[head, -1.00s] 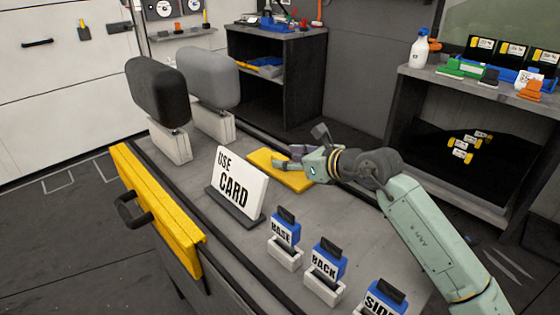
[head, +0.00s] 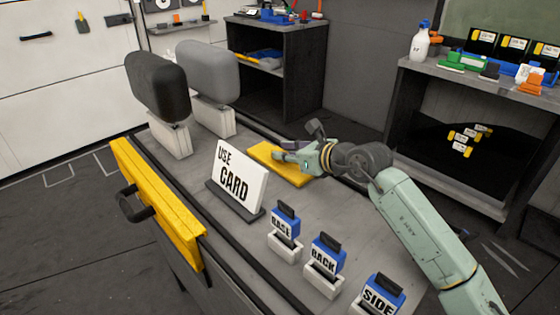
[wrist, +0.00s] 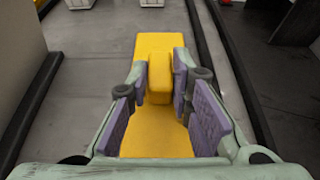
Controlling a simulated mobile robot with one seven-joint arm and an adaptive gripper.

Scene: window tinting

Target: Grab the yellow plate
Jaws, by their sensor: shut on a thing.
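The yellow plate (head: 292,173) lies flat at the middle of the grey bench top, behind the USE CARD sign. In the wrist view the plate (wrist: 155,135) shows a raised yellow block (wrist: 158,78) on its upper face. My gripper (head: 283,150) is over the plate, coming from the right. In the wrist view my gripper's purple-padded fingers (wrist: 159,72) stand on both sides of the raised block and are shut on it. I cannot tell whether the plate is clear of the bench.
The USE CARD sign (head: 239,180) stands in front of the plate. Blue-and-white BASE (head: 285,228), BACK (head: 325,262) and SIDE (head: 379,296) holders line the near side. Two headrests, one black (head: 157,85) and one grey (head: 208,75), stand behind left. A yellow drawer front (head: 160,205) edges the bench.

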